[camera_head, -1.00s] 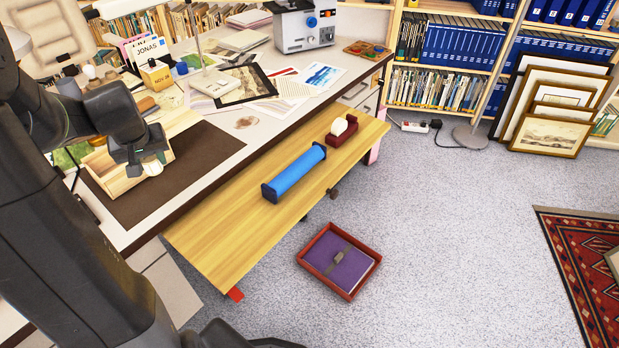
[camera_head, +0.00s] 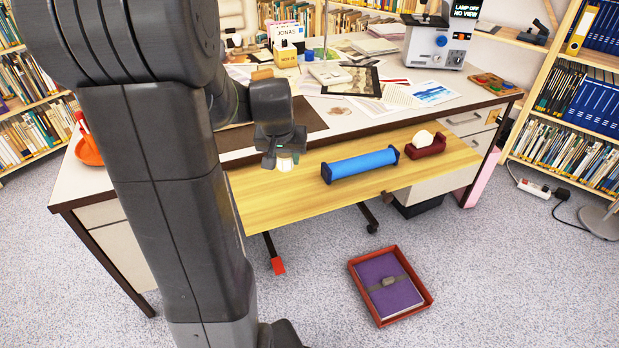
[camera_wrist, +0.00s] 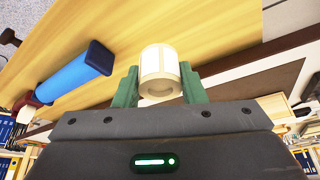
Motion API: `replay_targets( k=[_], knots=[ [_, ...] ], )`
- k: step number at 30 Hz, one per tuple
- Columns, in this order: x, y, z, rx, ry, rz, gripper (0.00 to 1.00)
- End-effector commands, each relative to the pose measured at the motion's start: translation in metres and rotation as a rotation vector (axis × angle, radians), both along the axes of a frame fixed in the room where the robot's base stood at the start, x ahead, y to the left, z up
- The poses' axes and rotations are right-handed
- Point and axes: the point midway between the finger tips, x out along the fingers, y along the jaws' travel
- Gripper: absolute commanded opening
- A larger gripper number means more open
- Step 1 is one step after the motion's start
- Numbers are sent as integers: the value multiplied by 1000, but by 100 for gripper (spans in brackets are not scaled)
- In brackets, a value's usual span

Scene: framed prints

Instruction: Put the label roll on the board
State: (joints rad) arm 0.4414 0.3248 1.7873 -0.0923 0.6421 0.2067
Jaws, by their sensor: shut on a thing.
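The label roll (camera_wrist: 160,64) is a small white cylinder with a cream core. My gripper (camera_wrist: 158,86) is shut on it, with a green finger on each side in the wrist view. In the head view the roll (camera_head: 284,164) shows below my gripper (camera_head: 281,155), over the left part of the yellow wooden board (camera_head: 270,199). I cannot tell whether the roll touches the board. A blue roller with dark ends (camera_head: 359,165) and a dark red tape dispenser (camera_head: 426,146) with a white roll stand on the board to the right.
The board lies along the front of a cluttered desk (camera_head: 340,113). A red tray with a purple book (camera_head: 389,286) is on the floor in front. The board's left and front parts look clear. An orange bowl (camera_head: 88,150) sits at the desk's left.

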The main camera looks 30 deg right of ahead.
Motion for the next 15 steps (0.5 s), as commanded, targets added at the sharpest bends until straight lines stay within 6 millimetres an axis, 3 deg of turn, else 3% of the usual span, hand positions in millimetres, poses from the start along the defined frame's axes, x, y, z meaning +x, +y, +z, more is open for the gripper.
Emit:
replay_targets(
  k=[3,11,15],
  knots=[
    [-1,0,-28,2,5,0,15],
    [0,0,-51,1,1,-1,15],
    [0,0,-71,2,3,0,15]
  ],
)
